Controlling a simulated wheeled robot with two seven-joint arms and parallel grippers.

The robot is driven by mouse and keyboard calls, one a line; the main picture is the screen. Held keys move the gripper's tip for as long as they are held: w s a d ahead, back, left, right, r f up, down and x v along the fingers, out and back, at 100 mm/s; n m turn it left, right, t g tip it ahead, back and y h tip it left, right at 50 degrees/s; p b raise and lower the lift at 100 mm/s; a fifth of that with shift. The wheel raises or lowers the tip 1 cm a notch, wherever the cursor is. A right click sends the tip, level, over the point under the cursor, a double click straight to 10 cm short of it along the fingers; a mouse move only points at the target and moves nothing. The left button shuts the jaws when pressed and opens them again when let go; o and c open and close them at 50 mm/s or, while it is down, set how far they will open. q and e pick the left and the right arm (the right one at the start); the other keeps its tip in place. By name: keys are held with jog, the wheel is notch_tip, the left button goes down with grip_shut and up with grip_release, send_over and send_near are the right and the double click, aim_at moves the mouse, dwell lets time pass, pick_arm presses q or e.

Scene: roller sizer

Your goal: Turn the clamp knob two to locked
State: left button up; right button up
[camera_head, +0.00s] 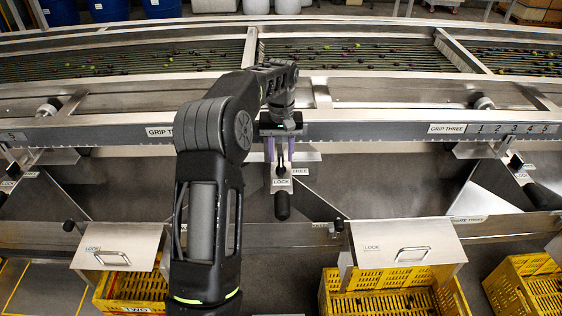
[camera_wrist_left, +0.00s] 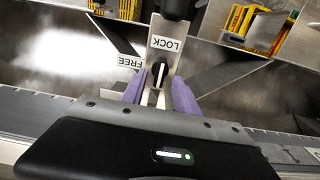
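A small black clamp knob (camera_head: 281,171) sits on a metal plate below the rail, by a LOCK label (camera_head: 281,184) and a FREE label (camera_head: 300,171). In the left wrist view the knob (camera_wrist_left: 158,74) shows a pale mark and sits just below the LOCK label (camera_wrist_left: 166,44), with the FREE label (camera_wrist_left: 131,62) to its left. My left gripper (camera_head: 280,160) has its purple fingers apart, one on each side of the knob's line. In the wrist view, gaps show between the knob and both fingers. My right gripper is out of view.
A black handle (camera_head: 282,206) hangs just below the LOCK label. The long metal rail (camera_head: 380,131) crosses above, with olives on the rollers (camera_head: 350,55) behind. Metal flaps (camera_head: 405,243) and yellow crates (camera_head: 395,300) stand lower down.

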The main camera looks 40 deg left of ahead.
aim_at(281, 162)
pick_arm(q)
notch_tip(281, 162, up, 4)
jog(key=shift+r, duration=0.1)
dwell(0.7)
